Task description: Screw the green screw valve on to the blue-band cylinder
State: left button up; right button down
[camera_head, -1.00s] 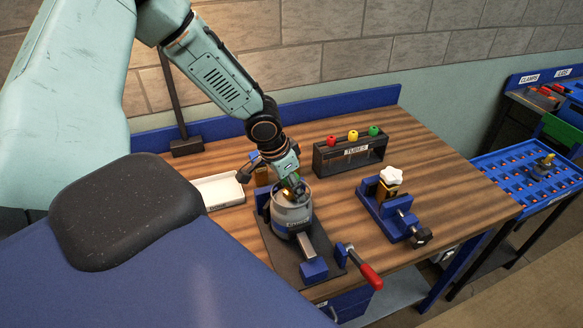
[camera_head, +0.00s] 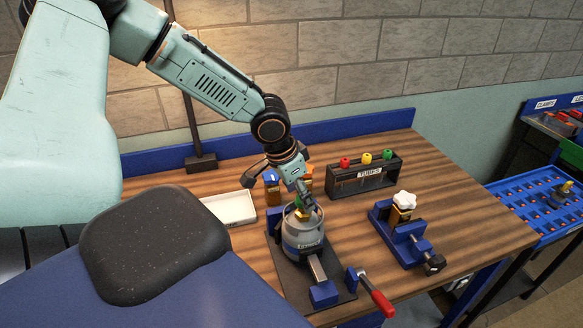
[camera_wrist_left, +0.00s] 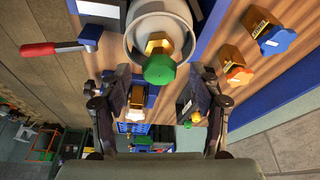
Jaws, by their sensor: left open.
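The green screw valve (camera_wrist_left: 160,68) has a green knob on a brass hex body. In the wrist view it stands at the top opening of the grey cylinder (camera_wrist_left: 178,22); I cannot tell how deep its thread sits. My left gripper (camera_head: 304,197) is right above the cylinder's top, pointing down. In the wrist view its fingers (camera_wrist_left: 161,80) are wide apart, on either side of the green knob, with a gap on both sides. My right gripper is in no view.
Blue (camera_head: 271,186) and orange (camera_head: 306,174) valves stand just behind the cylinder. A white tray (camera_head: 231,208) lies to the left. A tube rack (camera_head: 362,180) and a second vise (camera_head: 408,246) with a white-topped valve (camera_head: 404,199) stand to the right. A red vise handle (camera_head: 377,299) sticks out in front.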

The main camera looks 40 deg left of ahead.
aim_at(298, 198)
pick_arm(q)
jog(key=v, duration=0.5)
jog(key=shift+w, duration=0.1)
jog(key=shift+o, duration=0.2)
jog(key=shift+v, duration=0.9)
jog(key=f+n+y+b, duration=0.1)
jog(key=b, duration=0.2)
jog(key=f+n+y+b, duration=0.1)
jog(key=n+b, duration=0.1)
jog(key=b, duration=0.1)
jog(key=w+d+f+n+y+b, duration=0.1)
jog(key=n+b, duration=0.1)
jog(key=b, duration=0.1)
jog(key=shift+f+b, duration=0.1)
jog(key=shift+b, duration=0.3)
jog(key=f+n, duration=0.1)
jog(key=f, duration=0.1)
jog(key=w+f+n, duration=0.1)
jog(key=f, duration=0.1)
jog(key=w+f+n, duration=0.1)
jog(key=f+n, duration=0.1)
jog(key=shift+d+h, duration=0.15)
jog(key=shift+h, duration=0.15)
jog(key=shift+a+f, duration=0.25)
jog(key=shift+f, duration=0.35)
jog(key=shift+w+d, duration=0.1)
jog(key=shift+d, duration=0.05)
